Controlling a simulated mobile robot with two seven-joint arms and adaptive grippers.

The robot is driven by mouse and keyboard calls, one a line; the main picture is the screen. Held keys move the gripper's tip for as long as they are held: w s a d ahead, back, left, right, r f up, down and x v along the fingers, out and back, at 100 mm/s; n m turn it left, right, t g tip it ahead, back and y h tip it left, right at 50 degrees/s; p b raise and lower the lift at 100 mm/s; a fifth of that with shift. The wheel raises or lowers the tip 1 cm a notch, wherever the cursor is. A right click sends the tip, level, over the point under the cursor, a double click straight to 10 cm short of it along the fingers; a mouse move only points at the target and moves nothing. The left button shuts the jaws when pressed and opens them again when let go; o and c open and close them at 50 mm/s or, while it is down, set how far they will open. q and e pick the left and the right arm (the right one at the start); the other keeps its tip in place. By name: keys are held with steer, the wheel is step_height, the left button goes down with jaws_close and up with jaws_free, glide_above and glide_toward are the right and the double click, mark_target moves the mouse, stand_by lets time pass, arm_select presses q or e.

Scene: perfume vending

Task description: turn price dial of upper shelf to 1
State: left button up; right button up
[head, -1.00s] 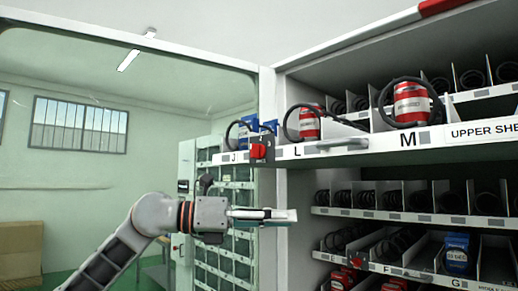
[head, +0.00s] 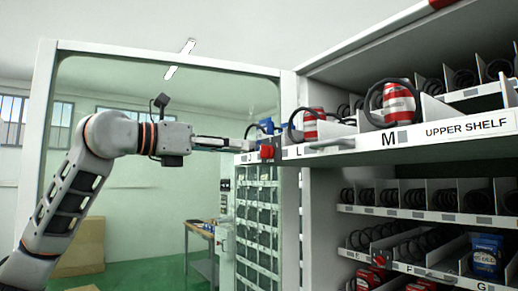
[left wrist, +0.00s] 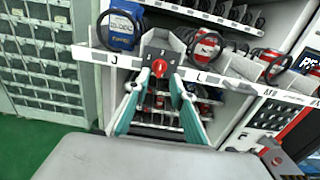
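The red price dial (head: 267,152) sits on the front edge of the upper shelf (head: 365,146), between the J and L labels. In the left wrist view the dial (left wrist: 160,68) stands on a dark plate with small white numbers, too blurred to read its setting surely. My left gripper (head: 240,143) is level with the dial, just to its left in the head view. In the left wrist view my left gripper (left wrist: 157,83) is open, with one teal finger on each side below the dial. The dial appears between the fingertips, not gripped. My right gripper is not in view.
A blue perfume box (left wrist: 119,28) stands behind the J label and red-and-white bottles (head: 398,102) stand behind L and M, with black coils around them. Lower shelves (head: 425,214) lie below. The open glass door (head: 120,75) is behind my left arm.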

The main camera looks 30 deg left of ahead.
mark_target(261, 149)
arm_select(q)
steer(key=p+x, duration=0.1)
steer(key=x, duration=0.6)
jaws_close()
